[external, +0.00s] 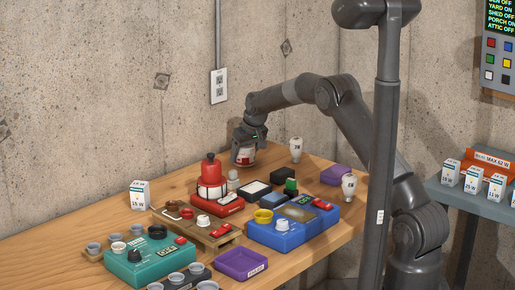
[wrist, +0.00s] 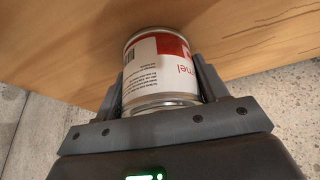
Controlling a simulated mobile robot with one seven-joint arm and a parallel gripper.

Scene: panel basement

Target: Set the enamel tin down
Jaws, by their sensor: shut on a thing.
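The enamel tin (wrist: 160,65) is a white and red can with a printed label. It shows between the two fingers of my gripper (wrist: 160,88) in the wrist view, and the fingers are shut on its sides. In the external view my gripper (external: 250,140) points down at the back of the wooden table (external: 60,262), with the tin (external: 243,156) under it. The tin is at or just above the tabletop; I cannot tell whether it touches. My gripper hides its upper part.
A red device with a red top (external: 210,180) stands just left of the tin. A white bulb-like item (external: 296,148) stands to its right.

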